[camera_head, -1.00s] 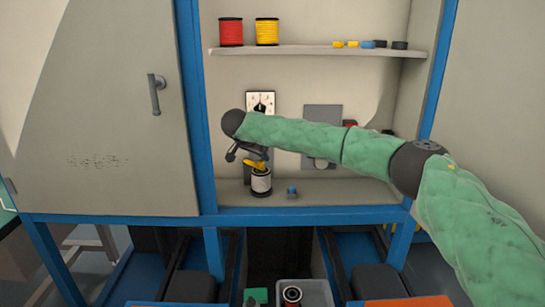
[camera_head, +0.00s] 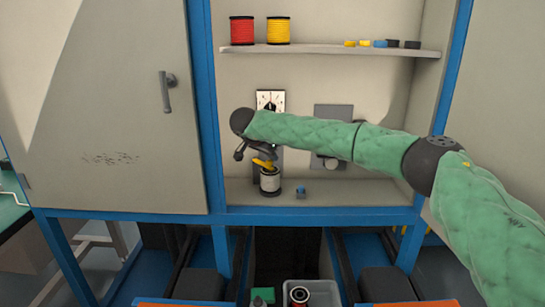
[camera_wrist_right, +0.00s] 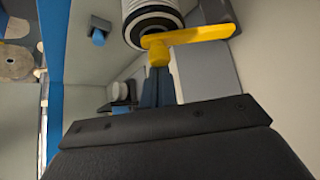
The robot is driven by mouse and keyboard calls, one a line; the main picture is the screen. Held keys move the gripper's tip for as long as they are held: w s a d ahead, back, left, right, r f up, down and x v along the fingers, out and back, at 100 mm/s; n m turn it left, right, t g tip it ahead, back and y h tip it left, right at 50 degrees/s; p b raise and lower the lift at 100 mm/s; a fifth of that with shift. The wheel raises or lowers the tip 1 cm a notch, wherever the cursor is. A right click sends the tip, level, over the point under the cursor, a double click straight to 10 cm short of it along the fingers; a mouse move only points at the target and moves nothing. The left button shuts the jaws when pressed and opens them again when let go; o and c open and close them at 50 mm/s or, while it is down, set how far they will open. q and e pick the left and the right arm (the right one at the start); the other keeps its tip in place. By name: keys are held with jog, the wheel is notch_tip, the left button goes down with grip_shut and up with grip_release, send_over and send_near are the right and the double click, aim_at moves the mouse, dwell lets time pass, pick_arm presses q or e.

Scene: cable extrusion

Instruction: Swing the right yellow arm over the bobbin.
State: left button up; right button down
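The bobbin (camera_head: 270,182), a pale spool with dark rims, stands upright on the lower cabinet shelf. The yellow arm (camera_head: 264,163) lies across the top of the bobbin in the head view. In the right wrist view, the yellow arm (camera_wrist_right: 195,38) has a short peg and lies across the near end of the bobbin (camera_wrist_right: 152,18). My right gripper (camera_head: 256,152) is just above the yellow arm. Its narrow fingers are close to the peg in the wrist view, but whether they grip it is unclear. My left gripper is out of view.
A dial panel (camera_head: 270,100) and a grey plate with a knob (camera_head: 333,125) are on the back wall. A small blue-topped piece (camera_head: 300,192) sits right of the bobbin. Red (camera_head: 243,31) and yellow (camera_head: 278,30) spools stand above. A grey bin (camera_head: 310,292) is below.

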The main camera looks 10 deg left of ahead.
jog(key=v, duration=0.7)
jog(key=shift+s+a+r, duration=0.15)
jog(key=shift+s, duration=0.05)
